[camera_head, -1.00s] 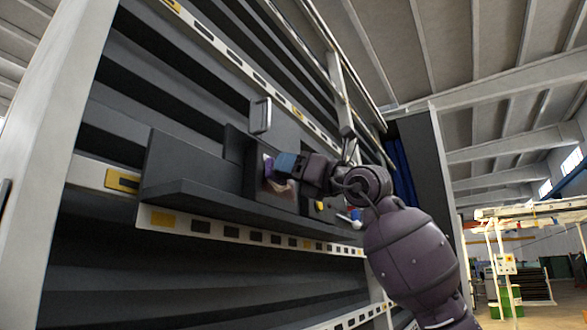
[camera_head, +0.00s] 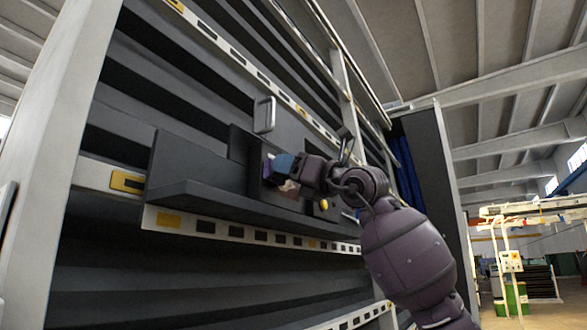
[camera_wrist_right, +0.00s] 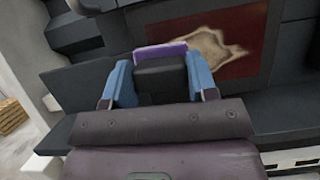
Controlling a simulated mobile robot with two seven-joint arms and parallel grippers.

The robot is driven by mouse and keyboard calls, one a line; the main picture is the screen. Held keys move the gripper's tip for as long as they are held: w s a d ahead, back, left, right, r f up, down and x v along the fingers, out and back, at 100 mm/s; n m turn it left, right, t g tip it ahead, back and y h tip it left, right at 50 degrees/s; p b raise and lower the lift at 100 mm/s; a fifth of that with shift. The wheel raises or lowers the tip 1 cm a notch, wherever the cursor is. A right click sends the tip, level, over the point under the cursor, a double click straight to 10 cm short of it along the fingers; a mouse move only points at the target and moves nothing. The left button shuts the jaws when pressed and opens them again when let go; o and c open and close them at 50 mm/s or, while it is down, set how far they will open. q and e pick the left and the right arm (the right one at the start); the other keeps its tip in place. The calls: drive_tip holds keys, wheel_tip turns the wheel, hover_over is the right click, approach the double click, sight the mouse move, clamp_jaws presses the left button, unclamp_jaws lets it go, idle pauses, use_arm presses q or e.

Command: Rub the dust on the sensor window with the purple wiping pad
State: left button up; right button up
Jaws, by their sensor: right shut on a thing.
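My right gripper (camera_head: 281,164) has blue fingers and is shut on the dark block-like handle of the purple wiping pad (camera_wrist_right: 161,49). The pad's purple edge also shows in the head view (camera_head: 268,162). The sensor window (camera_wrist_right: 257,64) is a dark red panel in a dark frame. A tan dust patch (camera_wrist_right: 211,50) lies on it, just right of the pad in the wrist view. The pad is at the panel's left part; whether it touches the surface I cannot tell. In the head view the gripper and pad cover part of the window. My left gripper is not in view.
A dark shelf ledge (camera_head: 205,190) runs below the window. A metal handle (camera_head: 265,115) stands out above it. A pale upright frame post (camera_head: 60,130) is at the left. A yellow knob (camera_head: 323,204) sits below my right wrist.

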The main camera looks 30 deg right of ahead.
drive_tip(key=shift+w+a, duration=0.1)
drive_tip(key=shift+w, duration=0.05)
drive_tip(key=shift+w+d, duration=0.2)
drive_tip(key=shift+d, duration=0.25)
drive_tip(key=shift+w+d+p, duration=0.3)
drive_tip(key=shift+d+p, duration=0.05)
drive_tip(key=shift+d, duration=0.25)
drive_tip(key=shift+w+d+p, duration=0.3)
drive_tip(key=shift+d, duration=0.3)
